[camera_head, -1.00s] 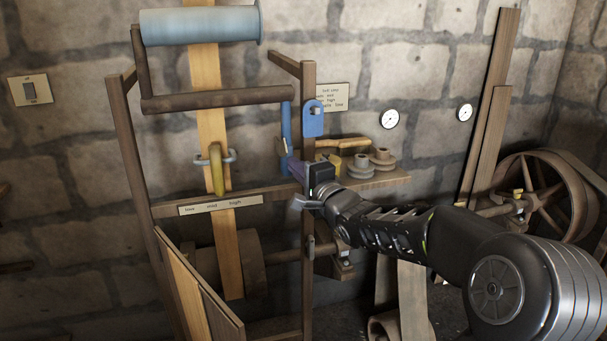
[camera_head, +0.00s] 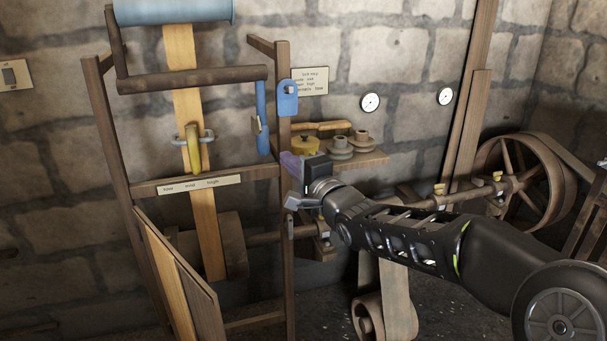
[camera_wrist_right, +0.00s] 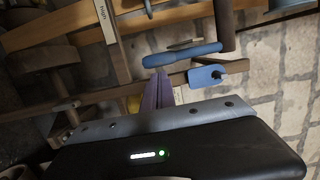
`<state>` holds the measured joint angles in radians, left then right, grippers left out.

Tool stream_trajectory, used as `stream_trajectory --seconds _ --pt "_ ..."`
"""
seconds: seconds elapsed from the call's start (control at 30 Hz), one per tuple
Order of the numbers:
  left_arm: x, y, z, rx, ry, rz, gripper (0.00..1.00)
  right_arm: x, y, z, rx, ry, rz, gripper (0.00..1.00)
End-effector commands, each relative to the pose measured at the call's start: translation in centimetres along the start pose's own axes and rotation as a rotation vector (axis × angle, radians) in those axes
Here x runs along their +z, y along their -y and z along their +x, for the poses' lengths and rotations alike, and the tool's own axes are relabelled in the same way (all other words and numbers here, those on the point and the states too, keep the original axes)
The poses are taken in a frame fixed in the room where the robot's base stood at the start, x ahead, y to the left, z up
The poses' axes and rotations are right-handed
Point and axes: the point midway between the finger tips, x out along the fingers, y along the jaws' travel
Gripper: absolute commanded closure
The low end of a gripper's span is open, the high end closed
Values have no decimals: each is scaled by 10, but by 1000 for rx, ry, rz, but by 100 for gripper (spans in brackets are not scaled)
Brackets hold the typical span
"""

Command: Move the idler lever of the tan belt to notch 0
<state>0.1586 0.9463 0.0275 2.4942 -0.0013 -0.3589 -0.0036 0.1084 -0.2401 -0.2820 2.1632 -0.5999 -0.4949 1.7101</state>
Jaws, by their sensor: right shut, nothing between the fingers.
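The tan belt (camera_head: 183,95) runs as a vertical strip through the wooden frame. A yellow lever (camera_head: 193,148) stands in a grey bracket in front of it, above a label strip (camera_head: 198,185); the strip's end also shows in the right wrist view (camera_wrist_right: 106,22). A blue handle (camera_head: 262,112) hangs from the dark bar near the right post; it also shows in the right wrist view (camera_wrist_right: 190,54). Which part is the idler lever I cannot tell for sure. My right gripper (camera_head: 290,163), with purple fingers (camera_wrist_right: 158,92), is shut and empty, at the right post, below and right of the blue handle.
A blue tag (camera_head: 288,98) is on the right post. A shelf (camera_head: 368,162) right of it holds a yellow pot (camera_head: 304,146) and grey spools (camera_head: 340,148). A large wheel (camera_head: 525,184) stands at the far right. A blue roller (camera_head: 174,11) is on top.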

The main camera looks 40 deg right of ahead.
Motion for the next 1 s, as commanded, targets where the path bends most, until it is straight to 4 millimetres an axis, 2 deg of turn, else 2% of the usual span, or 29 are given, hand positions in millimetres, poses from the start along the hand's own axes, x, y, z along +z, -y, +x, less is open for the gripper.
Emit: stream_trajectory --seconds 0.1,0.3,1.0 --pt "1 1 2 0 1 0 50 -1 2 -23 -5 -2 2 100" --pt "1 1 3 0 1 0 50 0 2 -42 -2 -1 1 100" --pt "1 1 3 0 1 0 50 -1 2 -45 0 -1 0 100"
